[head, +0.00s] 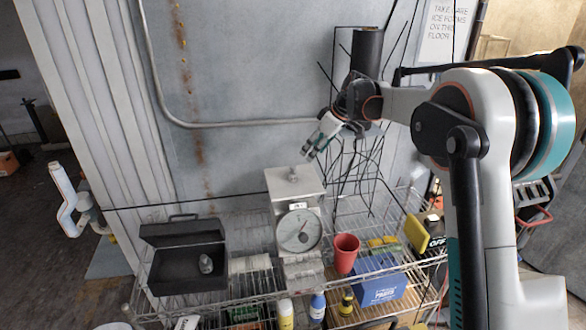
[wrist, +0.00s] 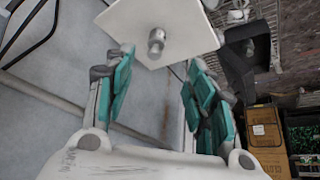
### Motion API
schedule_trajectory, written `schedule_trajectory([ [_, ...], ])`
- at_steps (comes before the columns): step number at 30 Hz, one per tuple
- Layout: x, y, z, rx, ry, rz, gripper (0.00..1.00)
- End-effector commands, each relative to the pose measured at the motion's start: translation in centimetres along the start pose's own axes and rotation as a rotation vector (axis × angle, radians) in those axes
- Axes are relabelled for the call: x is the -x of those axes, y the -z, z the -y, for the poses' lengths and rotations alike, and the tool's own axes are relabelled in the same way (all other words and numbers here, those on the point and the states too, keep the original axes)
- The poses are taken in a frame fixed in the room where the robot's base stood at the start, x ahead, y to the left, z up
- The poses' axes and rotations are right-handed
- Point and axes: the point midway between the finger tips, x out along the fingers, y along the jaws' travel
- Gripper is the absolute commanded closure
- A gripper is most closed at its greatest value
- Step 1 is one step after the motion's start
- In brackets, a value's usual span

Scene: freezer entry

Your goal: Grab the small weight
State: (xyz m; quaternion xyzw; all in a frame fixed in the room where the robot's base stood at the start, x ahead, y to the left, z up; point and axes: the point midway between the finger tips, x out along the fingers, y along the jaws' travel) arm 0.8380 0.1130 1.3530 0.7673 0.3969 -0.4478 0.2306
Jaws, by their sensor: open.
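A small silver weight (head: 293,174) stands on the flat top of a white dial scale (head: 281,188). In the wrist view this weight (wrist: 156,42) is on the pale scale plate (wrist: 182,18), just beyond the fingertips and roughly centred between them. A second, larger-looking grey weight (head: 206,264) sits in an open black case (head: 184,234) left of the scale. My gripper (head: 308,153) is open and empty, above and slightly right of the scale top. Its teal-padded fingers (wrist: 158,66) are spread apart in the wrist view and do not touch the weight.
The scale and case stand on a wire shelf (head: 258,303). A black wire rack (head: 352,160) stands close behind my gripper. A grey wall (head: 235,90) is behind.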

Motion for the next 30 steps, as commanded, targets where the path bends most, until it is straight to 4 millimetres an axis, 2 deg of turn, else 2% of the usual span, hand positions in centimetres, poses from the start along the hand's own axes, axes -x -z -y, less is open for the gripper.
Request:
schedule_trajectory([
  [8,-2.0,0.6,-0.7,0.03,0.016,-0.005,0.5],
  [18,-8.0,0.7,-0.6,0.029,0.016,-0.005,0.5],
  [26,-9.8,0.9,-0.5,0.029,0.016,-0.005,0.5],
  [30,-11.3,1.4,-0.6,0.029,0.016,-0.005,0.5],
])
